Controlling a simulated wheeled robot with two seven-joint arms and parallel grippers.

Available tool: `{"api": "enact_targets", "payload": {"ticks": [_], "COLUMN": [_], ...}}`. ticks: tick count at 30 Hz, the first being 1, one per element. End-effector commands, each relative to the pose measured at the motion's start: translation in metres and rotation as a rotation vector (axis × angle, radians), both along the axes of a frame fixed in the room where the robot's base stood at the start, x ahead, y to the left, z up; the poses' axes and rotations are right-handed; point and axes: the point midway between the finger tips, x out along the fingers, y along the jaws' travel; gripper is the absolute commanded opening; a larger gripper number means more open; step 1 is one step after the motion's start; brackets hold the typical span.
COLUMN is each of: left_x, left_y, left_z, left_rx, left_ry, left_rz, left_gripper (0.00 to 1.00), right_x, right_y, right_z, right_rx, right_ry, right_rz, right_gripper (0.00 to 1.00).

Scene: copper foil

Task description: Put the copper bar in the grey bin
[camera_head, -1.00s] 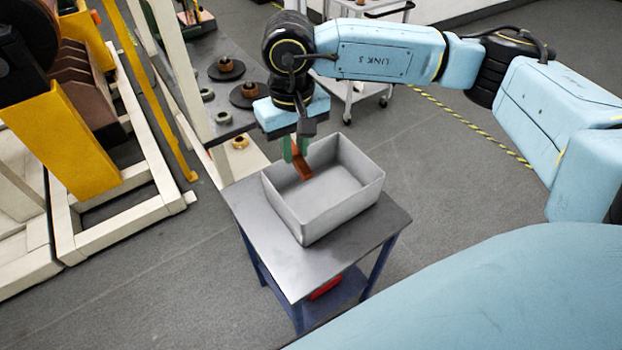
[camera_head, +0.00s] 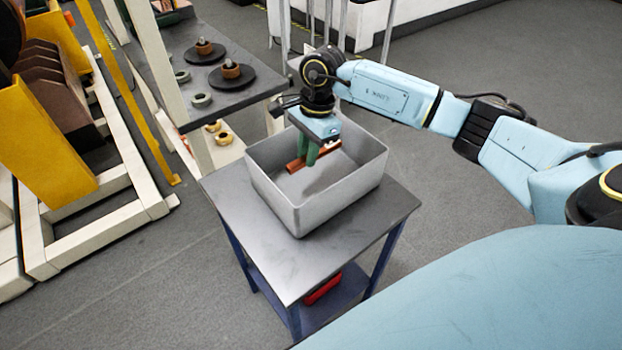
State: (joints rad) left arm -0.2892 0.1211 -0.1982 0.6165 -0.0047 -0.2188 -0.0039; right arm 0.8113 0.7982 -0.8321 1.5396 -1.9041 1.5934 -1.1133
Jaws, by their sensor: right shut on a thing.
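The grey bin (camera_head: 325,204) is an open box standing on a small metal-topped table with blue legs. The copper bar (camera_head: 294,166) is a reddish-brown bar lying crosswise between the green fingers of my right gripper (camera_head: 308,162). The gripper is shut on the bar and points down inside the outline of the bin's opening. The bar shows on both sides of the fingers. I cannot tell whether the bar touches the bin floor. My left gripper is not in view.
The small table (camera_head: 290,268) has bare top around the bin and a red object (camera_head: 323,289) on its lower shelf. A dark bench (camera_head: 225,95) with copper rings and black discs stands behind left. A yellow and white rack (camera_head: 45,150) is at left. Floor at right is clear.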

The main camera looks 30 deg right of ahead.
Motion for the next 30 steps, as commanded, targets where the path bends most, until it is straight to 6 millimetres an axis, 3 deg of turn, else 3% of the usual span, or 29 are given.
{"api": "enact_targets", "payload": {"ticks": [4, 15, 27, 28, 30], "left_x": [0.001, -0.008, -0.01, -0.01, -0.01], "left_y": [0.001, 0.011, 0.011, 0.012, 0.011], "left_z": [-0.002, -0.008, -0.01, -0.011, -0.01], "left_rx": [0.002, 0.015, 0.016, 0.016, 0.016], "left_ry": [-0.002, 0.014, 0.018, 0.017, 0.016], "left_rz": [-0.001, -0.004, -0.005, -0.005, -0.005], "left_gripper": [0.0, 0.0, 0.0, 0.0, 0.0], "right_x": [-0.001, -0.001, 0.0, -0.001, -0.001], "right_y": [0.001, 0.001, 0.0, 0.0, 0.0], "right_z": [-0.029, -0.073, -0.079, -0.08, -0.08], "right_rx": [0.001, 0.001, -0.001, -0.002, -0.001], "right_ry": [0.004, 0.002, -0.001, 0.001, 0.001], "right_rz": [0.002, 0.004, 0.005, 0.005, 0.005], "right_gripper": [0.0, 0.0, 0.0, 0.19, 0.28]}}
